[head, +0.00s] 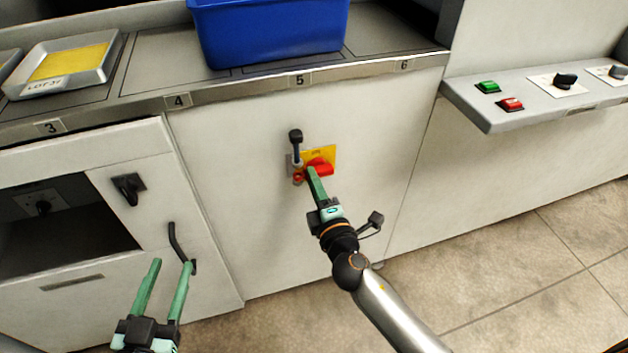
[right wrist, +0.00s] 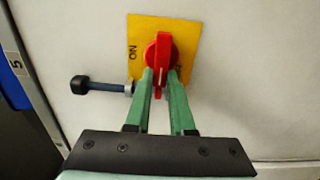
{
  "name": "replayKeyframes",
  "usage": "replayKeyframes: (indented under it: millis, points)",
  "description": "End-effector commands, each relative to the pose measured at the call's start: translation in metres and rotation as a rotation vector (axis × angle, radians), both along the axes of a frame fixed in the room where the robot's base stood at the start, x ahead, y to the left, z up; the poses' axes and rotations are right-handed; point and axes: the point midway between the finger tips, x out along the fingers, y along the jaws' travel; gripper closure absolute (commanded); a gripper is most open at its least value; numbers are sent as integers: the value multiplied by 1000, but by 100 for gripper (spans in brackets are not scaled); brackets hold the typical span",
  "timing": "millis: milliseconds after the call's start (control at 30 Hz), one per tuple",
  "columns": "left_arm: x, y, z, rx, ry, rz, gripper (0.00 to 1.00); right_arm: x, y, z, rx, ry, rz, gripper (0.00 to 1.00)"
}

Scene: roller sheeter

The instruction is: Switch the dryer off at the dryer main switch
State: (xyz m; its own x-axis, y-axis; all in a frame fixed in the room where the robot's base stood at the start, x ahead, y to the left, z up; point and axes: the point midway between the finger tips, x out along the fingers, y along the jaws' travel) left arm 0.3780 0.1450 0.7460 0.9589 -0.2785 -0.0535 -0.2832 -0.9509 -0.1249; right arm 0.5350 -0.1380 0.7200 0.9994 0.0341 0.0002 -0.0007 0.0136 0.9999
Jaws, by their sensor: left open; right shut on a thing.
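The dryer main switch is a red rotary handle (head: 320,168) on a yellow plate (head: 329,153), on the white front panel below slot 5. In the right wrist view the red handle (right wrist: 164,48) stands upright in the picture. An "ON" mark shows at the left of the yellow plate (right wrist: 140,28); another mark is mostly hidden. My right gripper (head: 314,174) is shut on the red handle, with one finger on each side of it in the right wrist view (right wrist: 160,82). My left gripper (head: 171,265) is open and empty at the lower left.
A black-knobbed lever (head: 296,146) sits close beside the yellow plate. A blue bin (head: 268,35) and a tray (head: 102,66) stand on the counter above. Green and red buttons (head: 510,104) are on a ledge at right. A black handle (head: 177,243) is near my left gripper.

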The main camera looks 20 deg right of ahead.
Motion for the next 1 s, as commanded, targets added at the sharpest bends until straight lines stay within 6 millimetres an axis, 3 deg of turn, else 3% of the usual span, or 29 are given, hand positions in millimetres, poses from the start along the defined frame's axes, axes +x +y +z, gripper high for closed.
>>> replayKeyframes:
  millis: [233,267,533,1000]
  points:
    - [-2,0,-2,0,7,0,50,1,0,2,-6,-5,0,100]
    - [-2,0,-3,0,8,0,50,1,0,2,-6,-5,0,78]
    - [-3,0,-4,1,11,-1,50,0,0,1,-3,-2,0,49]
    - [-1,0,-2,1,7,0,50,2,-3,0,-2,-1,1,49]
